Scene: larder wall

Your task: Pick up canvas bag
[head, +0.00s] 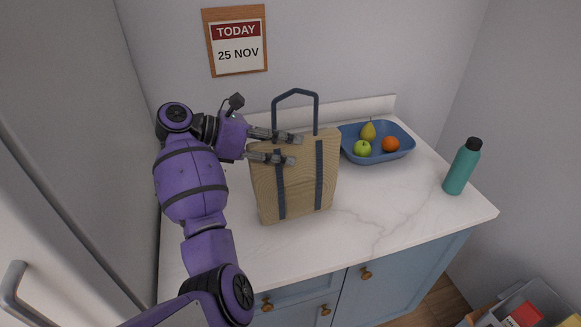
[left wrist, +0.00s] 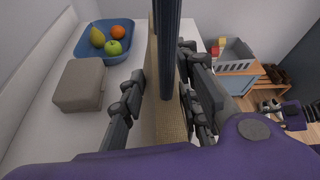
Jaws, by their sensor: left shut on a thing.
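The canvas bag (head: 301,190) is tan with dark blue straps and stands upright on the white counter. One dark blue handle loop rises above its top edge. My left gripper (head: 284,147) reaches in from the left at the bag's upper part and is shut on it. In the left wrist view, the bag (left wrist: 170,122) and a dark strap run between the two fingers of my left gripper (left wrist: 165,100). Whether the fingers press on the strap, the cloth or both is hard to tell.
A blue tray (head: 405,150) with a pear, an apple and an orange stands behind the bag to the right. A teal bottle (head: 462,167) stands near the counter's right end. A grey-brown box (left wrist: 80,86) shows in the left wrist view. The counter (head: 375,215) is clear right of the bag.

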